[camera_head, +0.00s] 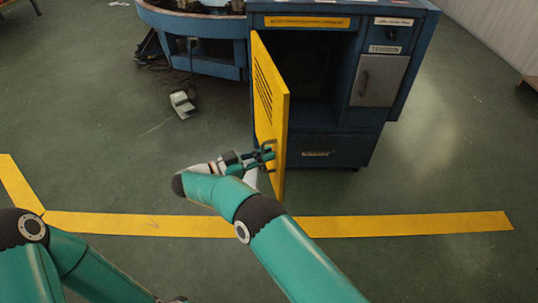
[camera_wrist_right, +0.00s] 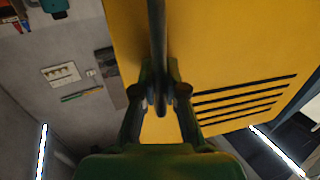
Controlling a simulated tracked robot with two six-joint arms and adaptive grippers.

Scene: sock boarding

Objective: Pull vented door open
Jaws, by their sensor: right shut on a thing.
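The yellow vented door (camera_head: 267,100) stands swung open on the blue cabinet (camera_head: 330,95), hinged at the left of a dark compartment. My right gripper (camera_head: 268,155) is at the door's handle near its free edge, low on the door. In the right wrist view, the gripper (camera_wrist_right: 160,108) has its fingers around the dark bar handle (camera_wrist_right: 157,45), with the yellow door panel (camera_wrist_right: 220,45) and its vent slots behind. My left arm shows at the lower left in the head view; its gripper is not clearly visible.
A drawer (camera_head: 318,153) sits below the open compartment. A grey panel with a handle (camera_head: 378,80) is at the cabinet's right. A round blue table (camera_head: 200,35) stands at the left, with a pale foot pedal (camera_head: 183,104) on the floor.

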